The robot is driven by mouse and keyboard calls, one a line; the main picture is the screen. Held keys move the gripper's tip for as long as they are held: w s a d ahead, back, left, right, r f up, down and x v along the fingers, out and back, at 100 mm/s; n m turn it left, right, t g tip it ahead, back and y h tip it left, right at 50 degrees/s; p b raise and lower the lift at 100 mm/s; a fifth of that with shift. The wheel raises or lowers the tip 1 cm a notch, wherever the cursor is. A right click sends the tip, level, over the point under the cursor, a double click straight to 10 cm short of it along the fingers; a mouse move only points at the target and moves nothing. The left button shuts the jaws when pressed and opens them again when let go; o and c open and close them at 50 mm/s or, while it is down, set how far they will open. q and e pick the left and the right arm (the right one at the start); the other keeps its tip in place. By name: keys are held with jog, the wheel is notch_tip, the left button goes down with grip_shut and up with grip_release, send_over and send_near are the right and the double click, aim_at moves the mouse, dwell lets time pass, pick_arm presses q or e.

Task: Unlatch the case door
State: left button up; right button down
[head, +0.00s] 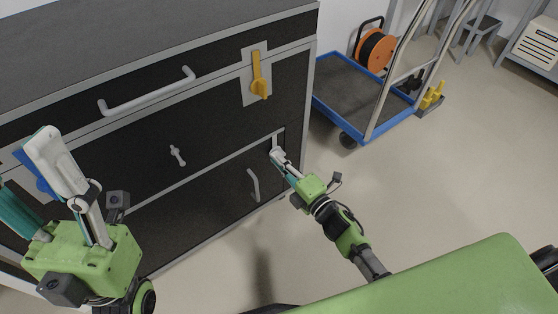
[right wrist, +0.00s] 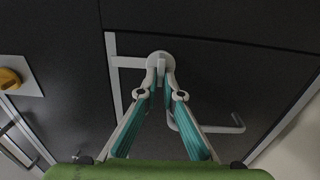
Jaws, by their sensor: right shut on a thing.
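The case (head: 130,150) is black with grey edges. Its lower door (head: 225,190) has a pale bar handle (head: 254,185), which also shows in the right wrist view (right wrist: 208,129). A small pale turn latch (right wrist: 160,60) with a round base sits near the grey frame strips, above the handle. My right gripper (head: 277,155) is at this latch, its fingertips (right wrist: 160,80) shut on the latch's tab from both sides. The fingers partly hide the tab. My left gripper (head: 24,165) is raised at the left, its fingers apart and empty, clear of the latch.
A long handle (head: 150,92) and a yellow latch (head: 259,76) are higher up. A blue cart (head: 345,98) stands close to the case's right side. The floor (head: 450,180) at the right is clear.

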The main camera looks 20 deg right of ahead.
dwell(0.3)
jog(key=c, duration=2.5)
grip_release()
jog(key=v, duration=1.2)
jog(key=shift+s, duration=0.1)
